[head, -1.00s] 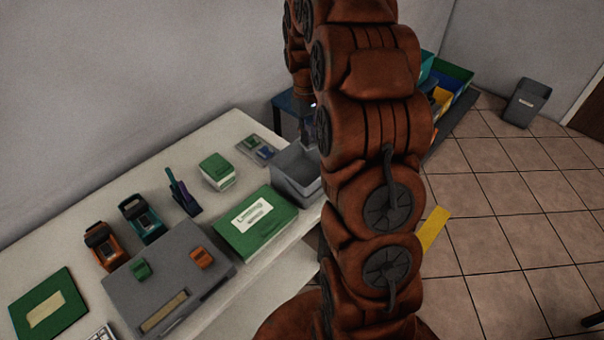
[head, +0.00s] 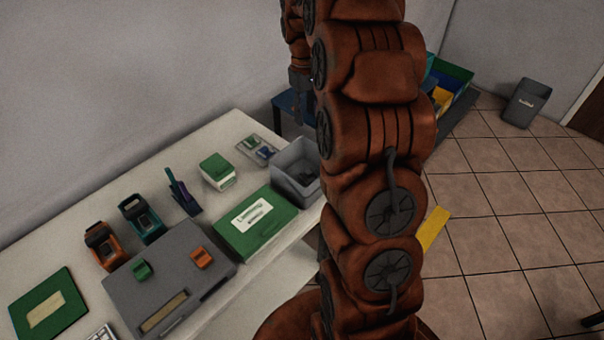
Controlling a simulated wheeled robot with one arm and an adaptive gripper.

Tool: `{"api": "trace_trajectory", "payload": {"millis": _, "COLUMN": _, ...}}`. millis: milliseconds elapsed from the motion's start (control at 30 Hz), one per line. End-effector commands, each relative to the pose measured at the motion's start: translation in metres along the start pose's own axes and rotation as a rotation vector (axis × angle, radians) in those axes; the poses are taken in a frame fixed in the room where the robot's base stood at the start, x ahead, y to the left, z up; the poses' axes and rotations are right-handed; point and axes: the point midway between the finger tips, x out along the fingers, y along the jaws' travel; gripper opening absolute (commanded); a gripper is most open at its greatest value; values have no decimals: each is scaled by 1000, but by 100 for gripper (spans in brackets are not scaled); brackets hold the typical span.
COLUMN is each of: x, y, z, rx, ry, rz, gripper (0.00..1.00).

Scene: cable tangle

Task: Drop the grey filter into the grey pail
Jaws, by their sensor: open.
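A grey open-topped container (head: 291,183) stands at the far right end of the white table, partly hidden by my arm. A dark patch shows inside it, too unclear to name. A taller grey bin (head: 525,103) with a pale label stands on the floor at the back right. I cannot tell for certain which one is the pail. My gripper (head: 298,112) points down above and behind the table container, apart from it. It is open, with nothing visible in it. I cannot make out the grey filter anywhere.
The white table (head: 72,230) holds a green box (head: 256,222), a green-and-white box (head: 217,171), a grey case (head: 168,283) and several small devices. A blue stool or stand (head: 287,103) is behind the container. Blue, yellow and green crates (head: 452,80) are at the back.

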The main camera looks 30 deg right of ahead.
Motion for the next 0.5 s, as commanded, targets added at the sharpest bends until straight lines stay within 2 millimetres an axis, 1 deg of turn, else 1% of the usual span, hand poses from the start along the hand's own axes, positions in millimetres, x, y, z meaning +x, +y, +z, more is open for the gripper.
{"api": "trace_trajectory", "payload": {"millis": 33, "x": -9, "y": 0, "z": -1, "rx": 0, "ry": 4, "rz": 1, "gripper": 48}}
{"api": "trace_trajectory", "payload": {"millis": 200, "x": -34, "y": 0, "z": -1, "rx": 0, "ry": 2, "rz": 1, "gripper": 48}}
{"api": "trace_trajectory", "payload": {"millis": 333, "x": -45, "y": 0, "z": 0, "rx": 0, "ry": -1, "rz": 0, "gripper": 48}}
{"api": "trace_trajectory", "payload": {"millis": 500, "x": -53, "y": 0, "z": 0, "rx": 0, "ry": -1, "rz": 0, "gripper": 48}}
